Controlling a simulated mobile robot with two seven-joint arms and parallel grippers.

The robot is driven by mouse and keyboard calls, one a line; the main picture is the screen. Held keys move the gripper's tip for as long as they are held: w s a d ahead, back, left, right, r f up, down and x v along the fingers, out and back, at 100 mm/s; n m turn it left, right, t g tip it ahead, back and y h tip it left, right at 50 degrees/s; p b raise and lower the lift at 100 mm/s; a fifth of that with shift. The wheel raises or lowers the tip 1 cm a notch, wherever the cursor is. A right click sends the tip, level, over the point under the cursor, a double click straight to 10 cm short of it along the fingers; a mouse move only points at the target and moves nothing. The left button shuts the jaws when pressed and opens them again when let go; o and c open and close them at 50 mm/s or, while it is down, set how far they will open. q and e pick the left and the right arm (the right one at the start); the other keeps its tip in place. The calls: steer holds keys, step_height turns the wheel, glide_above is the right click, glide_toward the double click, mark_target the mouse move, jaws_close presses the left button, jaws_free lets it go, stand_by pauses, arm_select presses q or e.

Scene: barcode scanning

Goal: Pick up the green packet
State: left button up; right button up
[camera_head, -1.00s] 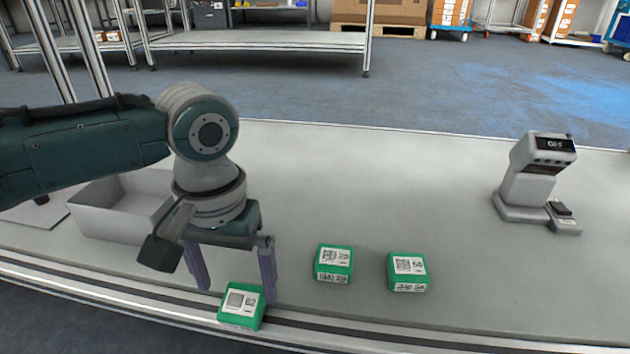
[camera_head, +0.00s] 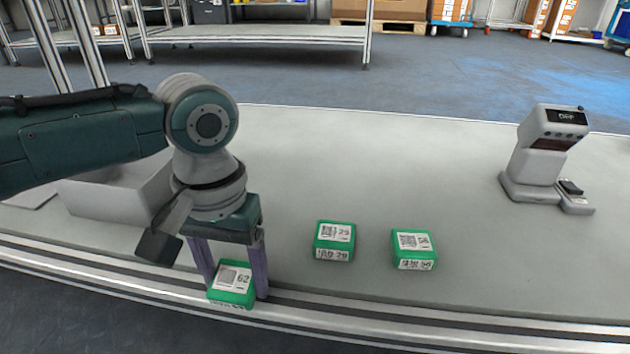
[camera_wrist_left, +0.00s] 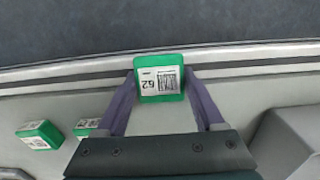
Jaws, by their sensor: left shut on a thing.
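The green packet labelled 62 (camera_head: 232,283) is at the front edge of the table, its white label facing up. My left gripper (camera_head: 233,286) is shut on it, with a purple finger at each side. In the left wrist view the packet (camera_wrist_left: 159,77) sits between the fingertips of the left gripper (camera_wrist_left: 160,82). I cannot tell whether it touches the table. Two other green packets stand on the table, one labelled 29 (camera_head: 334,240) and one (camera_head: 413,249) to its right. My right gripper is not in view.
A grey scanner (camera_head: 541,160) stands on the table (camera_head: 420,170) at the right. An open grey box (camera_head: 112,200) is at the left behind my left arm. The middle of the table is clear. Shelving (camera_head: 255,36) stands across the floor behind.

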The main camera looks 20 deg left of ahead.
arm_select(q)
steer(key=c, duration=0.8)
